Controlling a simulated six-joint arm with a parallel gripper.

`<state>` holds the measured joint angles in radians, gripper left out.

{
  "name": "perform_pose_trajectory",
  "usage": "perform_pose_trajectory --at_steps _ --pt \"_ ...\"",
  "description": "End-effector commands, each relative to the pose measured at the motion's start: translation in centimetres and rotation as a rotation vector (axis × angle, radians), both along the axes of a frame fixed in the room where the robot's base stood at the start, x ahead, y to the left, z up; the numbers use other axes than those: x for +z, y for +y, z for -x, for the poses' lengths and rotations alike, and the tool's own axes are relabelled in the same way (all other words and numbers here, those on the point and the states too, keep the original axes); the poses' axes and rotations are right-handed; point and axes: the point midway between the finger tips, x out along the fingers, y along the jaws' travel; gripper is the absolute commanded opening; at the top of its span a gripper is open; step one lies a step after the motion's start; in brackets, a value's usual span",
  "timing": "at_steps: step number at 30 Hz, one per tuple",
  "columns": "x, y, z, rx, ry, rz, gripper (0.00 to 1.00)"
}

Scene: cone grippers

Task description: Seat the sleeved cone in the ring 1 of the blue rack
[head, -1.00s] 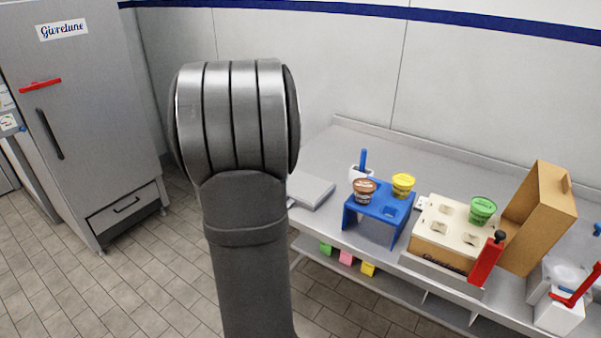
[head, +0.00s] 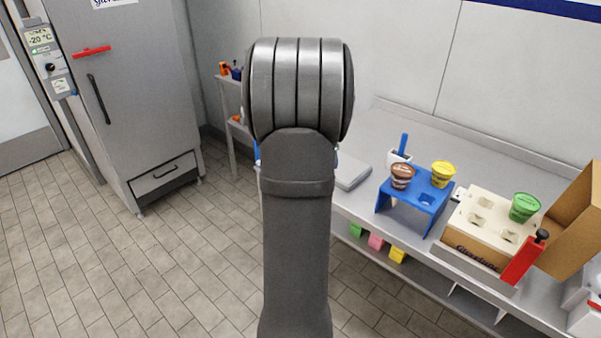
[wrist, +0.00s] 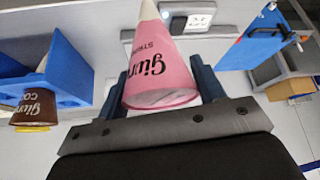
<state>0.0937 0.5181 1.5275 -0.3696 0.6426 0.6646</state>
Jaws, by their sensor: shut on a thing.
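The blue rack (head: 432,200) stands on the steel bench at right in the head view. A brown-labelled cone (head: 402,175) and a yellow-topped cone (head: 443,174) sit in it, and an empty opening shows at its front right. In the wrist view my gripper (wrist: 163,92) is shut on a pink sleeved cone (wrist: 160,66). The cone's wide end is near the gripper body and its pale tip points to the picture's top. The rack (wrist: 68,68) is at left there, apart from the held cone, with the brown-labelled cone (wrist: 36,107). My arm hides the gripper in the head view.
Right of the rack stands a cream-topped box (head: 485,240) with a green-topped cone (head: 525,207). A red-handled tool (head: 523,260) and an open cardboard box (head: 573,225) are beside it. A grey slab (head: 352,172) lies left of the rack. A freezer (head: 140,100) stands at left.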

Motion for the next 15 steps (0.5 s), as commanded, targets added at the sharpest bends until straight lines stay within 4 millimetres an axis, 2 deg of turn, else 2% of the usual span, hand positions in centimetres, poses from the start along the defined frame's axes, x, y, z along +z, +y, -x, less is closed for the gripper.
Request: perform_pose_trajectory --at_steps 1,7,12,15 --pt "0.9 -2.2 -0.6 -0.041 -0.004 0.001 0.38" --pt "4.7 -11.2 -1.9 -0.209 -0.004 0.003 0.38" --pt "8.1 -18.8 -1.5 -0.348 -0.005 -0.002 0.38" --pt "9.9 -22.6 -0.8 -0.417 -0.005 -0.006 0.38"
